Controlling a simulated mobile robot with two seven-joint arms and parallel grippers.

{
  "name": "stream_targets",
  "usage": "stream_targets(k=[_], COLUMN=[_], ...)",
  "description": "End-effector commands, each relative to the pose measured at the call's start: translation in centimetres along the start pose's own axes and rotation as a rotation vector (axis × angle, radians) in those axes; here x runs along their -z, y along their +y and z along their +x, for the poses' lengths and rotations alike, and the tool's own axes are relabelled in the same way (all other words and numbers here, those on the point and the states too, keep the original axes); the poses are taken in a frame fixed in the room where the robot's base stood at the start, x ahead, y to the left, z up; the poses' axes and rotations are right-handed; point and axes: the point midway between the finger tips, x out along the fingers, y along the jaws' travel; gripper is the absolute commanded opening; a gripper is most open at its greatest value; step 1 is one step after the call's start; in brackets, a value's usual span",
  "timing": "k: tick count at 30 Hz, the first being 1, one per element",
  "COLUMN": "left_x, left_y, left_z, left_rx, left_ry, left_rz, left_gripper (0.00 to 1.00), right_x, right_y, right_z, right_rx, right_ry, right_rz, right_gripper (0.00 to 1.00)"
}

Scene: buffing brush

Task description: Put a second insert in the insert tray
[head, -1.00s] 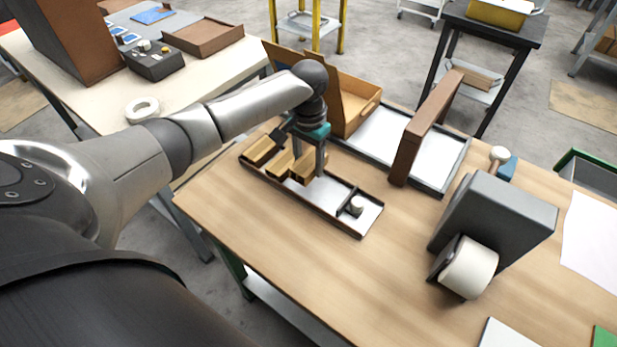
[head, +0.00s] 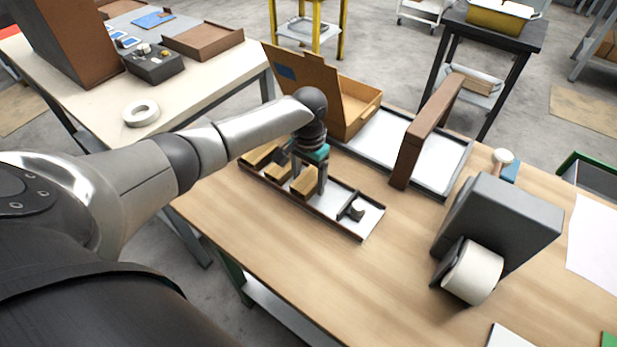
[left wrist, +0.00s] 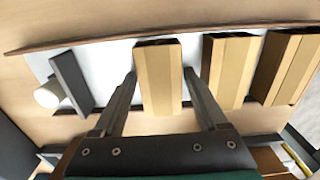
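The long, dark-rimmed insert tray (head: 335,227) lies on the wooden workbench, also seen in the left wrist view (left wrist: 112,60). Several wooden inserts stand across it: a far-left one (head: 260,153), a middle one (head: 277,172) and one at my gripper (head: 303,187). My left gripper (head: 309,178) points down over the tray. Two other inserts (left wrist: 228,70) (left wrist: 288,68) stand to the right there. My right gripper is not in view.
A dark divider (left wrist: 72,82) and a white knob (left wrist: 48,94) occupy the tray's other end. Behind are an open cardboard box (head: 355,105) and a brown upright frame (head: 410,150). A grey machine with a white roller (head: 472,272) stands right. The bench's front is clear.

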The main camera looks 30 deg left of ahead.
Motion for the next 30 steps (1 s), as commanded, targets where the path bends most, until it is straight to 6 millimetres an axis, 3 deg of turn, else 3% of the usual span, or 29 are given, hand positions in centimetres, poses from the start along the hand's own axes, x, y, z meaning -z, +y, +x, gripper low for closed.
stream_targets(k=[3,14,24,30], left_x=[0.0,0.1,0.1,0.1], left_y=[0.0,0.0,-0.1,0.0], left_z=[0.0,-1.0,-8.1,-11.2], left_rx=[0.000,0.000,0.000,-0.001], left_ry=[0.000,0.003,0.004,0.001], left_rz=[0.000,0.000,0.000,0.000], left_gripper=[0.89,0.89,0.89,0.89], right_x=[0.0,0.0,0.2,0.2], right_y=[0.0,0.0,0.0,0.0], right_z=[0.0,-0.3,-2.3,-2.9], right_rx=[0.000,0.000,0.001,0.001], right_ry=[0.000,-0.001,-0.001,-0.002], right_rz=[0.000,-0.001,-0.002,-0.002], right_gripper=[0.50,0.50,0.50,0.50])
